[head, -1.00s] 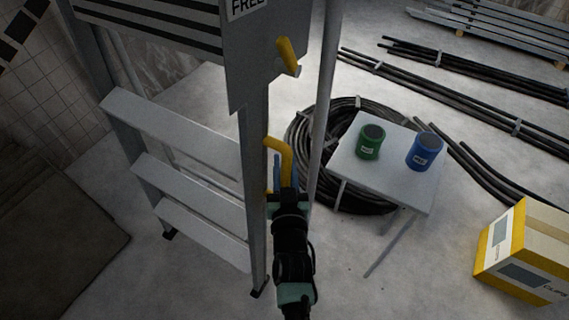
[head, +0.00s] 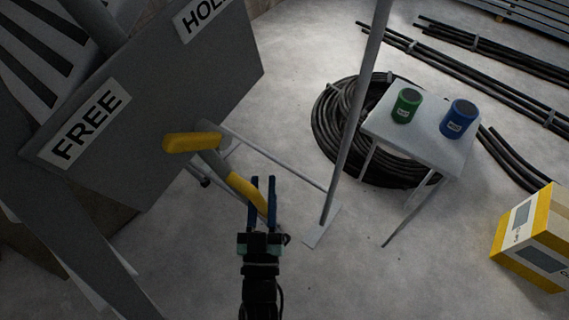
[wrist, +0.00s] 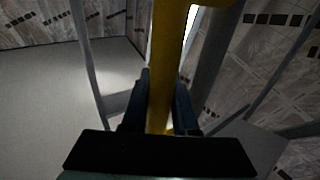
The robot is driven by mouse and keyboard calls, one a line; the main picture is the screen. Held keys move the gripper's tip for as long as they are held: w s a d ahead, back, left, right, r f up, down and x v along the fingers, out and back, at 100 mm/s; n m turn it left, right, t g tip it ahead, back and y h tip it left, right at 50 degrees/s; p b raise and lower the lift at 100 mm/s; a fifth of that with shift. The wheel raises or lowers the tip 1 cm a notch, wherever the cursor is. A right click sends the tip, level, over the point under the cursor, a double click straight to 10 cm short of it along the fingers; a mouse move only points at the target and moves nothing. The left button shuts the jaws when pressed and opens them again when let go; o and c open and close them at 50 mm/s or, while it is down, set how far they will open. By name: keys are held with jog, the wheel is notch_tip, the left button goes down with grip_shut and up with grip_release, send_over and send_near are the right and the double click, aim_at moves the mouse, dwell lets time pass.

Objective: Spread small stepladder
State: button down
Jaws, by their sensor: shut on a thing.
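A grey plate (head: 180,95) carries the labels FREE and HOLD. In the wrist view, the yellow handle (wrist: 165,60) runs up from between the fingers.
A slim grey pole (head: 356,110) stands on a flat foot just right of my gripper. Behind it are a cable coil (head: 338,115) and a small table (head: 420,135) with a green and a blue can. A yellow-and-white box (head: 530,235) stands at the right. Floor between is clear.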

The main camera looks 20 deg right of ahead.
jog(key=s+a+f+n+t+b, duration=0.1)
jog(key=s+a+f+b, duration=0.1)
jog(key=s+a, duration=0.3)
jog(key=shift+s+a+f+b, duration=0.15)
jog(key=shift+a+f+b, duration=0.2)
jog(key=shift+a, duration=0.85)
jog(key=c, duration=1)
grip_release()
jog(key=shift+s+a+r, duration=0.1)
jog(key=v, duration=1.2)
jog(key=shift+s+d+f, duration=0.25)
jog(key=shift+s, duration=0.15)
